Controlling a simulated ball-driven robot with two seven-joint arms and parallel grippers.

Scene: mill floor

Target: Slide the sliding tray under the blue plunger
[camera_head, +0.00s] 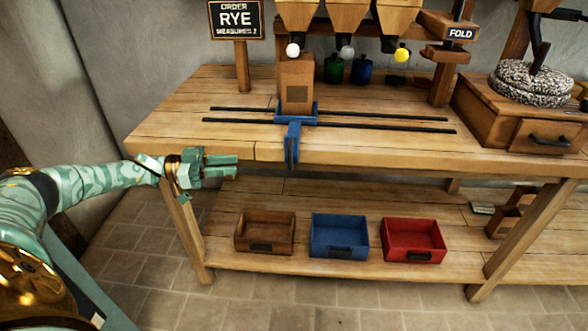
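The sliding tray (309,118) is blue, with a blue handle (292,142) hanging over the table's front edge. It sits on two black rails and bears a brown box-like container (296,82). Three plungers hang below wooden hoppers. The left one has a white knob (293,50), the middle one a greyish knob (347,52), the right one a yellow knob (401,54). None looks clearly blue. The tray is below the white knob, left of the middle one. My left gripper (237,166) is open and empty, left of the handle and apart from it. My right gripper is out of view.
The rails (400,117) run clear to the right of the tray. A millstone (531,82) on a wooden box is at right. Brown, blue and red bins (414,241) sit on the lower shelf.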

